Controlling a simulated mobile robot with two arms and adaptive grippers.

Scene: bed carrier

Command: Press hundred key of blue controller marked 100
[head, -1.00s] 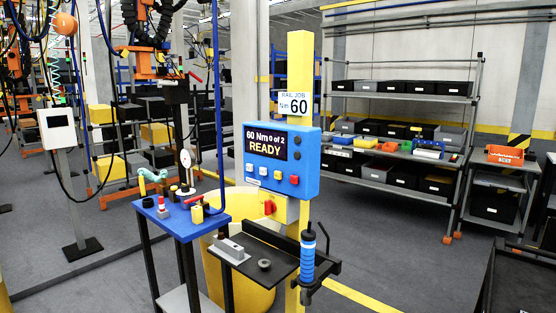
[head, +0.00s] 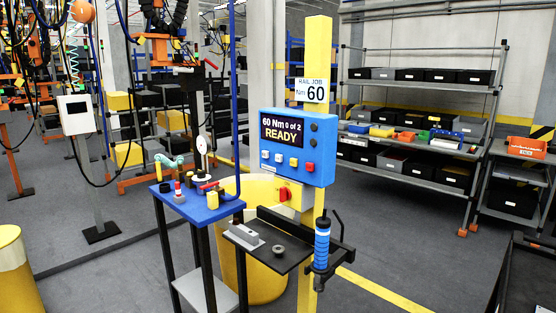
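The blue controller (head: 320,152) is mounted on a yellow post (head: 320,55) in the middle of the head view. Its dark display (head: 284,130) reads "60 Nm 0 of 2 READY". Two dark round knobs sit on the controller's right side. Neither of my grippers is in view.
A blue-topped stand (head: 195,210) with small tools stands left of the post. A dark shelf (head: 268,250) and a blue-handled tool (head: 321,245) are below the controller. A yellow bollard (head: 18,270) is at lower left. Racks of bins stand behind right, with open floor between.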

